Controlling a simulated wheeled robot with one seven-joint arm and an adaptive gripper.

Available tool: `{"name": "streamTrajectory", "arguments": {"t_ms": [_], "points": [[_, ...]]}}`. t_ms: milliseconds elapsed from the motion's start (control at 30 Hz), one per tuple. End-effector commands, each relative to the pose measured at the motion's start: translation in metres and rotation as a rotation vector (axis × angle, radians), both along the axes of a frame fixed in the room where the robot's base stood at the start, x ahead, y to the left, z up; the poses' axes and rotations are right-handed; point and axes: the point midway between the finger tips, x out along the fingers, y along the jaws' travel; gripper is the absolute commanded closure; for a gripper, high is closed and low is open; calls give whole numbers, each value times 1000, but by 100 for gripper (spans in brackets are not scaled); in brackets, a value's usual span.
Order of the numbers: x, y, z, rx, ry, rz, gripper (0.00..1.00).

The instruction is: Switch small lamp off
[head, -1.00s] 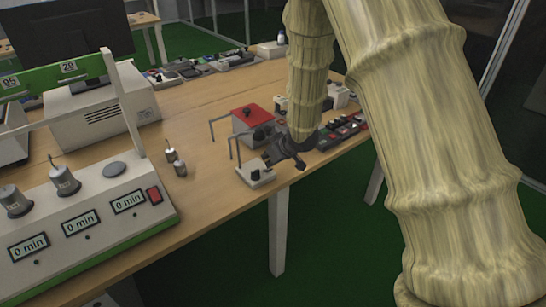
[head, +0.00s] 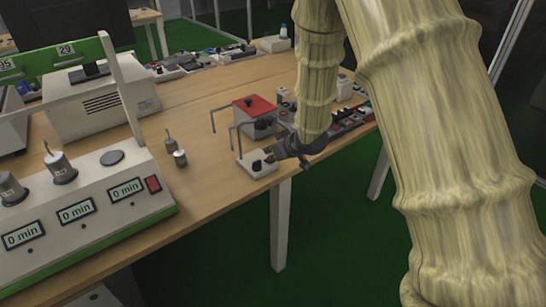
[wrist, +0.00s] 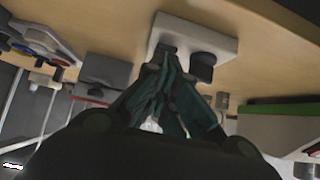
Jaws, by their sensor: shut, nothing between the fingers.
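A small device with a white base (head: 254,169), two dark controls and a thin bent grey rod stands near the table's front edge in the head view; it looks like the small lamp. Its white base (wrist: 222,42) is also at the top of the wrist view, with a dark switch and a round black knob (wrist: 203,66). My gripper (head: 274,155) is shut and empty, at the base's right side. In the wrist view the fingertips (wrist: 168,62) are at the dark switch; I cannot tell if they touch it. Whether the lamp is lit cannot be seen.
A red-topped grey box (head: 252,112) stands just behind the lamp. Small metal cylinders (head: 180,158) stand to the left, beside a large white timer unit (head: 100,200). Several small devices (head: 345,121) line the table's right edge. The table (head: 200,200) is bare in front of the cylinders.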

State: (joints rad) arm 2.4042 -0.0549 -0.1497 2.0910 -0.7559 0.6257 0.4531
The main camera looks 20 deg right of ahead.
Motion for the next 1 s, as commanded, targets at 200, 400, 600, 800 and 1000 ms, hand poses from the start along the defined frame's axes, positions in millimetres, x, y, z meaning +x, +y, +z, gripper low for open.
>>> {"name": "streamTrajectory", "arguments": {"t_ms": [200, 400, 600, 800, 1000], "points": [[0, 2, 0, 1, -2, 2, 100], [-3, 1, 0, 2, -1, 1, 100], [-9, -2, -1, 1, -2, 2, 100], [-14, -4, -1, 2, 0, 1, 100], [-15, -4, -2, 2, -1, 1, 100]]}}
